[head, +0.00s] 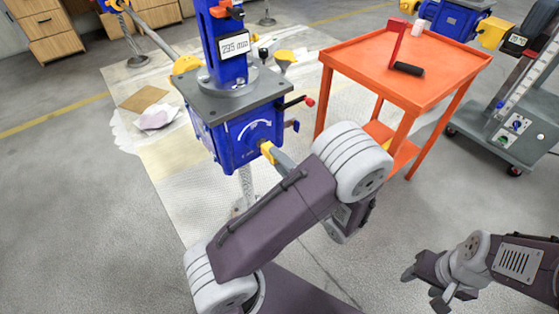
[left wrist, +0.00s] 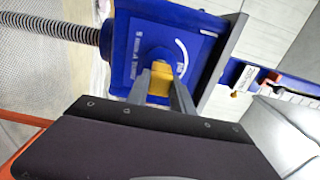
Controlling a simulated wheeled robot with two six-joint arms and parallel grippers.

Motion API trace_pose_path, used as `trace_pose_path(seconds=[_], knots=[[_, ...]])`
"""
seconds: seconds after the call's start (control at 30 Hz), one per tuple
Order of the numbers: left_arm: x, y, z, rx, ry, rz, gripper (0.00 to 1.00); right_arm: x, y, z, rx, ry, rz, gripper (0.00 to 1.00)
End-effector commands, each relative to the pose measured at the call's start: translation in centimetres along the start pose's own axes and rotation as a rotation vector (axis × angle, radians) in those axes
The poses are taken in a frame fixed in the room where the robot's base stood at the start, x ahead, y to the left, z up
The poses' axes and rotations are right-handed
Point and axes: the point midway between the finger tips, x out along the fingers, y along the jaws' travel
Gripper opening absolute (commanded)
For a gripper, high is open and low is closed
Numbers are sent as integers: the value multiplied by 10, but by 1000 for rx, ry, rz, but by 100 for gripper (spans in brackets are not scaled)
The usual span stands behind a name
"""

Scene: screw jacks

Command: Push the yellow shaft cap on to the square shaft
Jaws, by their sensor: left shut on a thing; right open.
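The yellow shaft cap (head: 267,149) is at the front face of the blue screw jack (head: 240,132). My left gripper (head: 273,154) is shut on the cap. In the left wrist view the cap (left wrist: 160,80) sits between the two grey fingers, right against the blue housing (left wrist: 135,45). The square shaft is hidden behind the cap, so I cannot tell how far the cap is over it. My right gripper (head: 426,286) is open and empty at the lower right, away from the jack.
A grey wheeled stand (head: 510,130) is at the far right. A cloth (head: 158,117) lies on the floor mat at left.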

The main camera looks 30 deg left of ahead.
Motion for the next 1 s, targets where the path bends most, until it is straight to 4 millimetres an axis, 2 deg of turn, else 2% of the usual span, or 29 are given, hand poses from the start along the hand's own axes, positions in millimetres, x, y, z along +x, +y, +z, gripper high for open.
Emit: trace_pose_path(seconds=[0.43, 0.47, 0.53, 0.57, 0.87, 1.0], knots=[[11, 0, 0, 0, -1, 0, 0, 0, 0, 0, 0, 0, 0, 52], [12, 0, 0, 0, 0, 0, 31, 0, 0, 0, 0, 0, 0, 52], [11, 0, 0, 0, 0, 0, 50, 0, 0, 0, 0, 0, 0, 52], [11, 0, 0, 0, 0, 0, 53, 0, 0, 0, 0, 0, 0, 52], [10, 0, 0, 1, 1, 0, 53, 0, 0, 0, 0, 0, 0, 52], [-6, -2, -1, 2, 6, 0, 53, -7, 0, -1, 0, 0, 0, 52]])
